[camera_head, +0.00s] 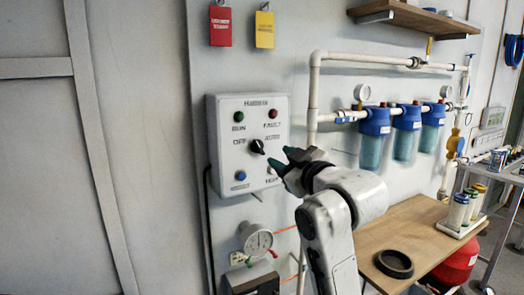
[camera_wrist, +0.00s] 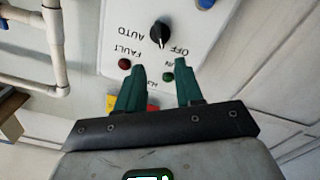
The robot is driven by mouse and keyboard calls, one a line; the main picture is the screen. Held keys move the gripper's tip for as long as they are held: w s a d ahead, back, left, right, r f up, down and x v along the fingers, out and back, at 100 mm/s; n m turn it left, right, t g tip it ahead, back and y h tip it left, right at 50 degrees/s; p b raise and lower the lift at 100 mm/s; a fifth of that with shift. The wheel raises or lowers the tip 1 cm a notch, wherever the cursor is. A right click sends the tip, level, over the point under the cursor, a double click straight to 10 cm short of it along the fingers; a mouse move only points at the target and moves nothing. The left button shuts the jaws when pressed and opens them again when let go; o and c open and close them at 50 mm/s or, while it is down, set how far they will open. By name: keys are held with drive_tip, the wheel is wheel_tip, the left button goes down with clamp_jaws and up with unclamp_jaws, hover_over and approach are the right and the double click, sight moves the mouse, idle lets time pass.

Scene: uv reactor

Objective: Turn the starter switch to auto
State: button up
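The starter switch (camera_head: 257,147) is a black rotary knob on a pale grey control box (camera_head: 222,112). It also shows upside down in the wrist view (camera_wrist: 160,33). OFF is printed to its left and AUTO to its right in the head view. In the wrist view its pale mark points down, between the AUTO and OFF labels; I cannot tell its exact setting. My gripper (camera_head: 282,160) is in front of the box, just right of and below the knob. In the wrist view its two green fingers (camera_wrist: 160,70) are apart and empty, not around the knob.
The box also has a green lamp (camera_head: 239,117), a red lamp (camera_head: 272,114) and a blue button (camera_head: 241,176). White pipes (camera_head: 313,95) and blue filter housings (camera_head: 375,122) are to the right, above a wooden table (camera_head: 428,237).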

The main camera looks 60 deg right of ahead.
sight(259, 146)
drive_tip(key=p+x, duration=0.1)
drive_tip(key=x, duration=0.9)
drive_tip(key=shift+w+d+p, duration=0.15)
drive_tip(key=shift+w+p, duration=0.1)
drive_tip(key=shift+p, duration=0.1)
drive_tip(key=shift+c, duration=0.2)
clamp_jaws()
